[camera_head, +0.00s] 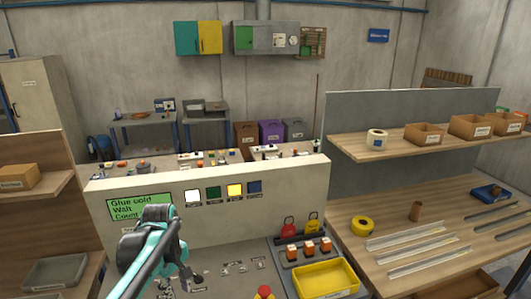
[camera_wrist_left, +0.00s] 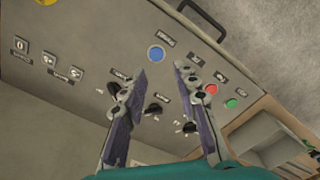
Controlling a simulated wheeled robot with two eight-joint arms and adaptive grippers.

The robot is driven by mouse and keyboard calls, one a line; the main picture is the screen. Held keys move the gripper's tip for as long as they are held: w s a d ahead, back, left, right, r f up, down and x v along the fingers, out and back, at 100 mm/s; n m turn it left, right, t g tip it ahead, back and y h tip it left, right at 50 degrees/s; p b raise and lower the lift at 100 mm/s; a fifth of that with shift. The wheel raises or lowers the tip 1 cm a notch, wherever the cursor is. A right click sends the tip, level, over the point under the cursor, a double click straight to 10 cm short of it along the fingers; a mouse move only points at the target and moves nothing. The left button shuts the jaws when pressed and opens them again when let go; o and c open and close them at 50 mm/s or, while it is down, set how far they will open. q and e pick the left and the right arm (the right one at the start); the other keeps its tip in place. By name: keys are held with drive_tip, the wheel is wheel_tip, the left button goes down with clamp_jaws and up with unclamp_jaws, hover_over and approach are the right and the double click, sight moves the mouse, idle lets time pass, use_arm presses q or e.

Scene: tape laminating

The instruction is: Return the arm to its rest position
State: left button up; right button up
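My left arm, teal and black, shows in the head view in front of the control console (camera_head: 108,204). Its gripper (camera_head: 192,279) is over the left part of the console's sloped switch panel. In the left wrist view the two fingers of the left gripper (camera_wrist_left: 162,74) are apart with nothing between them. A blue button (camera_wrist_left: 156,54) and black knobs (camera_wrist_left: 154,109) on the panel show beyond and around the fingers. I cannot tell the exact gap to the panel. My right gripper is in neither view.
A screen (camera_head: 139,206) on the console reads "Glue cold Wait Count". A yellow bin (camera_head: 326,279) and a red button (camera_head: 264,292) are at the panel's right. A wooden bench (camera_head: 400,213) with yellow tape (camera_head: 362,226) and metal strips stands further right.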

use_arm(q)
drive_tip(key=s+d+m+t, duration=0.2)
drive_tip(key=s+m+t, duration=0.1)
drive_tip(key=s+m, duration=0.3)
drive_tip(key=s+d+f+m+t, duration=0.1)
drive_tip(key=s+d+m+t, duration=0.2)
drive_tip(key=s+m, duration=0.3)
drive_tip(key=shift+s+d+f+t+b, duration=0.35)
drive_tip(key=shift+s+t, duration=0.25)
drive_tip(key=shift+s, duration=0.25)
idle(0.4)
